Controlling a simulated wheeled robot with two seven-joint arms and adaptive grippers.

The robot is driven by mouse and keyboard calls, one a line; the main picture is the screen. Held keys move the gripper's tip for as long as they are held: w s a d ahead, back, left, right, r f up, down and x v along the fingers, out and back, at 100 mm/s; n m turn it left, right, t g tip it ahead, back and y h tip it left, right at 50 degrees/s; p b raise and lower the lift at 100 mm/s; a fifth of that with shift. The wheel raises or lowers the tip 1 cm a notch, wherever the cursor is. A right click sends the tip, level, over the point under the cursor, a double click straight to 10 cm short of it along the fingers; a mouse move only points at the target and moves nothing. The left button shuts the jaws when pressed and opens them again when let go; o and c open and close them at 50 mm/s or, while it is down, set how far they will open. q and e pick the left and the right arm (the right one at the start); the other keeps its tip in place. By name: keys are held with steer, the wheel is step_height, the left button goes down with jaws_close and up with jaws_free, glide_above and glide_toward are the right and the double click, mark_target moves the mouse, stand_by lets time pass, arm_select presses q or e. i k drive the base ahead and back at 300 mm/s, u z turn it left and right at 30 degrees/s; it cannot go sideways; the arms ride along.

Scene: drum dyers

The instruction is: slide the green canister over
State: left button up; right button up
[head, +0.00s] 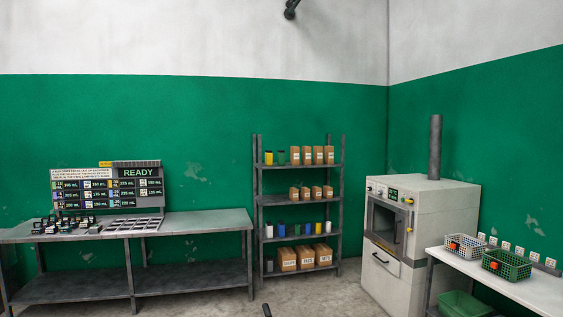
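A small green canister (281,157) stands on the top level of the metal shelving rack, just right of a yellow canister (268,157) and left of several brown boxes. Neither gripper can be made out. A small dark piece (267,311) is cut off by the bottom edge, and I cannot tell what it is.
The grey rack (259,200) stands against the green wall. A metal workbench (190,222) with a READY display panel (138,172) is at left. A white oven-like machine (430,215) and a table (535,290) with baskets are at right. Open floor lies before the rack.

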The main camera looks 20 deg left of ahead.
mark_target(280, 154)
steer(key=z, duration=1.4)
steer(key=i, duration=3.35)
steer(key=u, duration=2.4)
steer(key=i, duration=3.85)
